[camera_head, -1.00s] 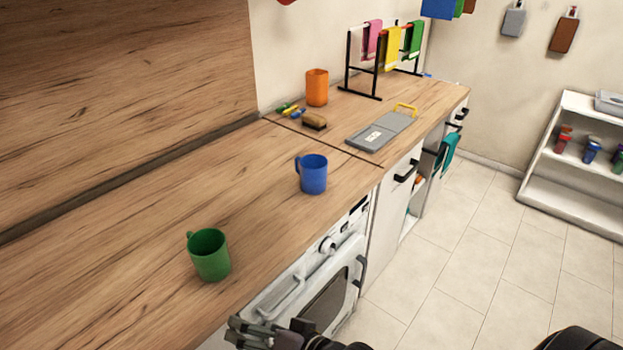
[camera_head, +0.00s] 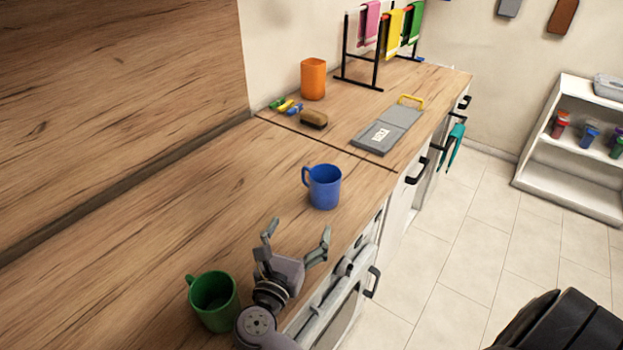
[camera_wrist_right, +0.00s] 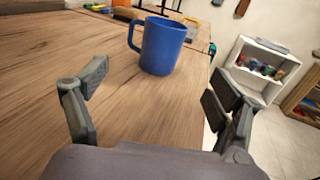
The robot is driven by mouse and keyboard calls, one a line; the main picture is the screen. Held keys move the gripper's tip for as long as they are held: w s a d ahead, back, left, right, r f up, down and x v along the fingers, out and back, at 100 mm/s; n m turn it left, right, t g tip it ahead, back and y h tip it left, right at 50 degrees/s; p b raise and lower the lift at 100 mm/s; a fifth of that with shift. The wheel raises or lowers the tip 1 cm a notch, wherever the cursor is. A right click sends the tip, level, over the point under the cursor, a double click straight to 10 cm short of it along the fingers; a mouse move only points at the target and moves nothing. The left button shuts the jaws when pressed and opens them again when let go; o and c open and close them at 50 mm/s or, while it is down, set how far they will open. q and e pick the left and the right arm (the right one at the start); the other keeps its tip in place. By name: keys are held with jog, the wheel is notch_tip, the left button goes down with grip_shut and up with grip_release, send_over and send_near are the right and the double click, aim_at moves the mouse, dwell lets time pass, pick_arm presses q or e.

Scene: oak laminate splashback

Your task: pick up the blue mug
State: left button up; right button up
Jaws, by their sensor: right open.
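The blue mug (camera_head: 325,187) stands upright on the wooden counter, its handle toward the left of the picture. It also shows in the right wrist view (camera_wrist_right: 162,48), ahead of the fingers and apart from them. My right gripper (camera_head: 297,240) is open and empty over the counter's front part, nearer to the camera than the blue mug and beside the green mug. In the right wrist view its two fingers (camera_wrist_right: 155,95) are spread wide, with the mug beyond the gap between them. My left gripper is not in view.
A green mug (camera_head: 214,300) stands close to the left of my right gripper. Farther back are an orange cup (camera_head: 313,79), a brush (camera_head: 313,119), a grey board (camera_head: 388,130) and a towel rack (camera_head: 377,62). The counter around the blue mug is clear.

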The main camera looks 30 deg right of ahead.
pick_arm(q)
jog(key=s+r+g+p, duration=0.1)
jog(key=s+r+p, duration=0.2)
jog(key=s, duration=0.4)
pick_arm(e)
send_near(321, 191)
jog(key=shift+w+d+r, duration=0.25)
jog(key=shift+w+d, duration=0.1)
jog(key=shift+d, duration=0.25)
jog(key=shift+w+d+r, duration=0.3)
jog(key=shift+d, duration=0.3)
jog(key=x, duration=0.3)
jog(key=shift+w+f+p, duration=0.2)
jog(key=shift+w+p, duration=0.15)
jog(key=shift+p, duration=0.05)
jog(key=shift+x, duration=0.8)
jog(key=x, duration=0.1)
jog(key=p+x, duration=0.2)
jog(key=x, duration=0.1)
jog(key=shift+w+f, duration=0.15)
jog(key=shift+f, duration=0.1)
jog(key=shift+w+d+f+p, duration=0.1)
jog(key=shift+w+d+p, duration=0.05)
jog(key=shift+d+p, duration=0.2)
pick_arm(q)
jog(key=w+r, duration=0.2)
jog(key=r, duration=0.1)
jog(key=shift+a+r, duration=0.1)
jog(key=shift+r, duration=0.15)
